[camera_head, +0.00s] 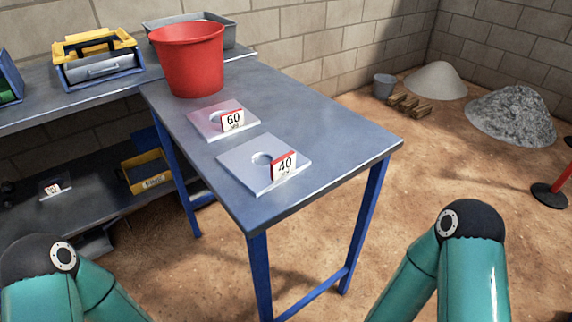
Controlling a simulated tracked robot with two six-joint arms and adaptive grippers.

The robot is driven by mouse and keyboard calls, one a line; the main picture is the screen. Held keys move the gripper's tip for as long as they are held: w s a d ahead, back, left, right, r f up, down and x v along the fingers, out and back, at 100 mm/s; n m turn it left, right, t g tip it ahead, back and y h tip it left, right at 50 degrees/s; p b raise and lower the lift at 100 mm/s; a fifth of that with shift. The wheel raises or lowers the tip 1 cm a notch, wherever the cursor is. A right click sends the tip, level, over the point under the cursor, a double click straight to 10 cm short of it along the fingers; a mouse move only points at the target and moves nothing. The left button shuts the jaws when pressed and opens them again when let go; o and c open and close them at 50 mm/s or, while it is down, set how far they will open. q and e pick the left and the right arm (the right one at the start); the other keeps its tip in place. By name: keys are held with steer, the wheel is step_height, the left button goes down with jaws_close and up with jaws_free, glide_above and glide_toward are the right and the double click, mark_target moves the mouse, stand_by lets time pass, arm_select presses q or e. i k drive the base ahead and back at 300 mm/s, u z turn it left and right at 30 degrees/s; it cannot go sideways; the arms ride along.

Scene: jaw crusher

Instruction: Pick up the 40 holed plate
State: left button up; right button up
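The 40 holed plate (243,171) is a flat, light grey square with a round hole. Teal arm parts of mine show at the bottom left and bottom right, below and in front of the table. Neither gripper is in view.
A red bucket (190,62) stands behind the plates on the table (330,143). The table's right part is clear. A toolbox (97,60) and a grey tray (225,30) sit on the bench behind. A yellow bin (146,172) is on the lower shelf. Gravel piles (510,115) lie on the floor at right.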

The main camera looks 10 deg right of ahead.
mark_target(286, 162)
steer(key=z, duration=0.35)
steer(key=k, duration=1.1)
steer(key=u, duration=0.65)
steer(key=i, duration=1)
steer(key=z, duration=0.05)
